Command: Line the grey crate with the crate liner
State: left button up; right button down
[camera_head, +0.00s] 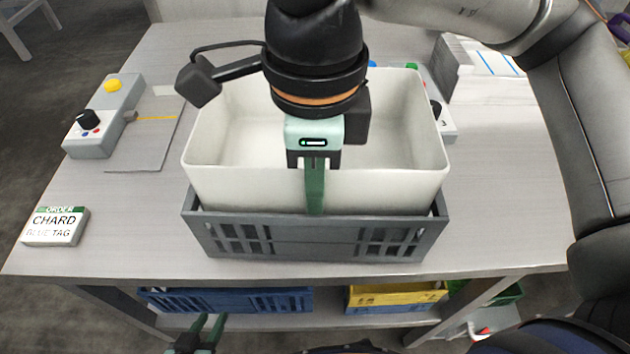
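The white crate liner (250,188) is an open tray at the table's middle. It stands high above the grey crate (316,246), its lower edge at or just inside the crate's front rim; how deep it sits is hidden. My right gripper (315,205), on the arm from the upper right, is over the middle of the liner's near wall. One green finger lies down the wall's outer face; the other is hidden, and it appears shut on that wall. My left gripper (208,326) is low in front of the table, its two green fingers apart and empty.
A control box with a yellow button (105,115) and a grey pad (148,140) lie at left. An order card reading CHARD, BLUE TAG (56,227) is front left. Blue (230,301) and yellow (395,298) crates sit on the shelf below. White stacked sheets (478,68) are back right.

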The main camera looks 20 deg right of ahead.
jog(key=shift+f, duration=0.25)
jog(key=shift+r, duration=0.25)
jog(key=c, duration=1)
grip_release()
notch_tip(320, 180, up, 12)
jog(key=shift+f+p, duration=0.15)
jog(key=shift+p, duration=0.7)
jog(key=shift+r, duration=0.4)
